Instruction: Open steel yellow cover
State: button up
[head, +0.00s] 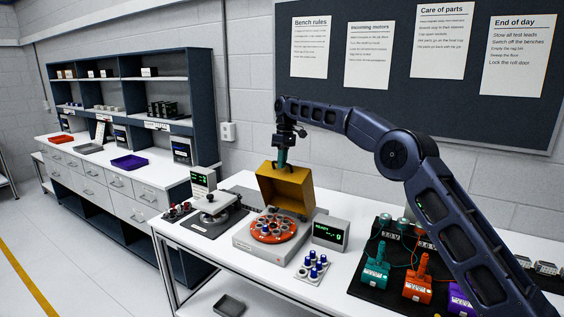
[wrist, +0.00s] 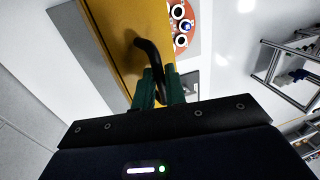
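The yellow cover (head: 285,188) is a hollow box shell, raised and tilted back with its open side toward the head camera. It stands over the rear of a grey machine (head: 258,246). An orange-red round plate with several round parts (head: 273,226) shows uncovered in front of it. My gripper (head: 282,160) is at the cover's top rear edge. In the wrist view, the green fingers (wrist: 162,85) are close together on the curved black handle (wrist: 150,52) of the yellow cover (wrist: 122,35). The fingertips' exact contact is partly hidden.
A small display box (head: 330,230) stands right of the machine. A plate of blue-topped parts (head: 312,266) lies in front. A dial device (head: 212,210) is at left. Teal and orange motors (head: 417,280) on a black mat are at right.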

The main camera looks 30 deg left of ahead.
jog(key=o, duration=0.3)
jog(key=shift+w+a+f, duration=0.1)
jog(key=shift+w+f, duration=0.05)
jog(key=shift+f, duration=0.2)
jog(key=shift+o, duration=0.2)
jog(key=shift+r, duration=0.25)
jog(key=shift+r, duration=0.1)
jog(key=r, duration=0.2)
jog(key=w+r, duration=0.1)
jog(key=r, duration=0.2)
jog(key=shift+r, duration=0.35)
jog(key=shift+w+r, duration=0.15)
jog(key=shift+r, duration=0.45)
